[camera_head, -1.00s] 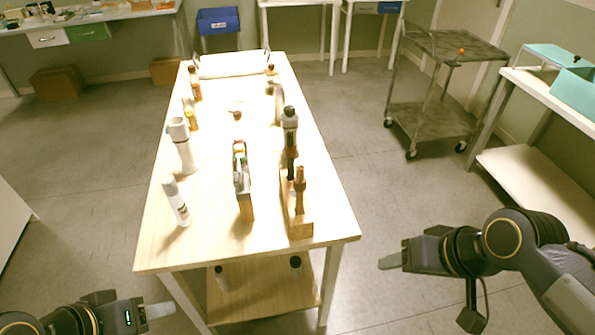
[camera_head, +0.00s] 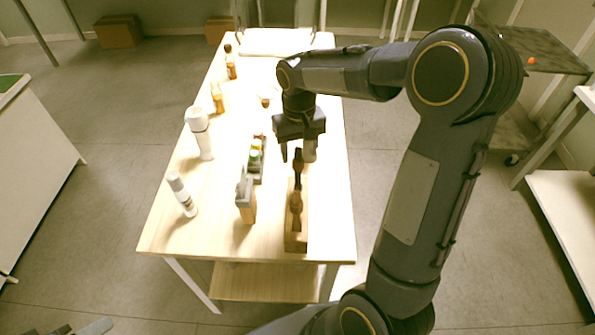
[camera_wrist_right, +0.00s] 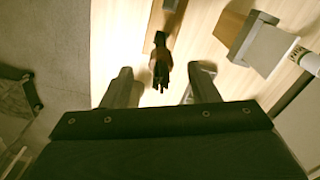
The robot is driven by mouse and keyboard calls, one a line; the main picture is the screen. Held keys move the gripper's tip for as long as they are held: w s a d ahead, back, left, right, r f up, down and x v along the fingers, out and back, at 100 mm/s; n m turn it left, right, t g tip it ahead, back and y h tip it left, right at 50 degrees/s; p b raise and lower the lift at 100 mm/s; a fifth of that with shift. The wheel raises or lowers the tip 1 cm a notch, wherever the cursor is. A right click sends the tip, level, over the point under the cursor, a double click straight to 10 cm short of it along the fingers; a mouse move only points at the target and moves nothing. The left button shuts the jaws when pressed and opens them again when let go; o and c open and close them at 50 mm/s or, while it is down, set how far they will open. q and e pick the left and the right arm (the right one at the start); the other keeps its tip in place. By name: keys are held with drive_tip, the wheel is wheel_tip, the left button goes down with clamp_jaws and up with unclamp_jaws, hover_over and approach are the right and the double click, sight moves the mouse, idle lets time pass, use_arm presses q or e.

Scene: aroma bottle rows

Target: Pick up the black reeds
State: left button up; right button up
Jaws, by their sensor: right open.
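The dark reeds (camera_wrist_right: 160,66) show in the right wrist view as a small dark bundle with spiky ends, between and slightly beyond my right gripper's fingers (camera_wrist_right: 163,82). In the head view, a dark upright item (camera_head: 298,168) stands below my right gripper (camera_head: 297,153), in a wooden holder (camera_head: 297,243). A brown bottle-like item (camera_head: 296,204) stands nearer in the same holder. My right gripper is open and points down, with nothing clasped. The right arm hides the far part of the holder. Only a tip of my left gripper (camera_head: 97,327) shows at the bottom left edge.
On the table (camera_head: 160,235), a grey-topped block (camera_head: 246,200) and a row of small bottles (camera_head: 257,155) stand left of the holder. Amber bottles (camera_head: 217,97) stand behind. The table's right strip is clear.

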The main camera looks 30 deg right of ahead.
sight(298, 160)
drive_tip(key=f, duration=0.2)
drive_tip(key=f+p, duration=0.1)
drive_tip(key=f, duration=0.1)
drive_tip(key=shift+w+f, duration=0.2)
drive_tip(key=shift+f, duration=0.05)
drive_tip(key=shift+c, duration=0.2)
clamp_jaws()
